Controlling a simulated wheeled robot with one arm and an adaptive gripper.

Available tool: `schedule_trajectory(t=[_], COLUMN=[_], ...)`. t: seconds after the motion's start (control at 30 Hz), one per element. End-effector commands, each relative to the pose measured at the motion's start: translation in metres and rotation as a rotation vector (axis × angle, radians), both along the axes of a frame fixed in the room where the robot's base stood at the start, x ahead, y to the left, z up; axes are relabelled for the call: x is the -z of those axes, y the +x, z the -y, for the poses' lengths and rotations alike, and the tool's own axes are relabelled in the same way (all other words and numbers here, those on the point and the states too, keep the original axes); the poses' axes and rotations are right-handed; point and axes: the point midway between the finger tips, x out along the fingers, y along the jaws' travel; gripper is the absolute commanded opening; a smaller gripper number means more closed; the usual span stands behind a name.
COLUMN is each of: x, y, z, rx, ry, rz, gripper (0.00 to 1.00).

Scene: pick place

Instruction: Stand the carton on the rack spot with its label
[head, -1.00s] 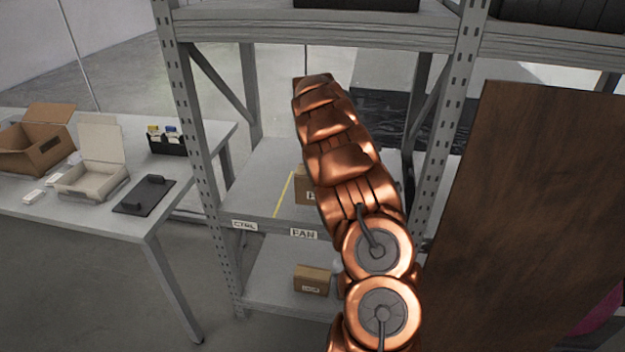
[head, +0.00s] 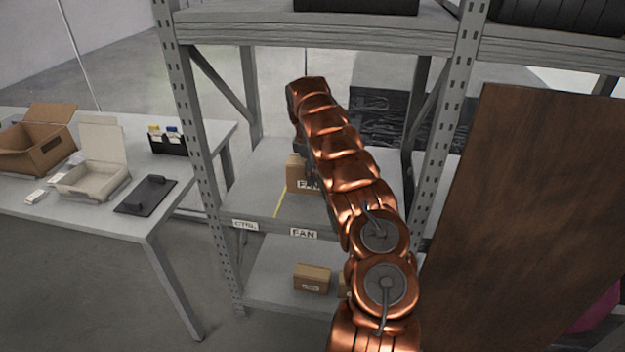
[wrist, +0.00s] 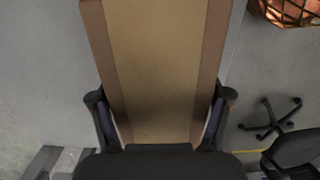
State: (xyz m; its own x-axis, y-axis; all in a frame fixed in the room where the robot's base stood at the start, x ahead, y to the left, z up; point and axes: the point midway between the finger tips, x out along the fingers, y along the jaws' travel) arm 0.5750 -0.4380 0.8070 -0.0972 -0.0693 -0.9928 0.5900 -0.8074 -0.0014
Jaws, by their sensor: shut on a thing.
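The carton (head: 294,174) is brown cardboard with a white label that reads "FA" before my arm covers the rest. In the head view it shows at the middle shelf (head: 262,172), left of my arm. I cannot tell whether it touches the shelf. In the wrist view the carton (wrist: 158,65) fills the middle between the two fingers of my gripper (wrist: 160,125), which is shut on it. My arm hides the gripper in the head view. The shelf edge bears a "CTRL" label (head: 244,225) at left and a "FAN" label (head: 303,233) to its right.
Yellow tape (head: 279,203) divides the shelf between the labels. A brown box (head: 312,279) sits on the lower shelf. A rack post (head: 197,140) stands at left, and a table (head: 85,220) with boxes beyond it. A brown panel (head: 540,220) stands at right.

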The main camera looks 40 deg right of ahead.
Motion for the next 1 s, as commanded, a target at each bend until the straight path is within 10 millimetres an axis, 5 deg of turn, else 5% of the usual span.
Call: schedule_trajectory(t=[0.27,0.6,0.93,0.97,1.0], x=[0.002,0.035,0.038,0.038,0.038], y=[0.003,0.003,0.003,0.003,0.003], z=[0.003,0.002,0.002,0.002,0.002], rx=[0.005,0.004,0.004,0.004,0.004], ry=[-0.001,0.0,-0.001,-0.001,-0.001], rz=[-0.002,-0.001,-0.001,-0.001,-0.001], gripper=[0.21,0.21,0.21,0.78,0.82])
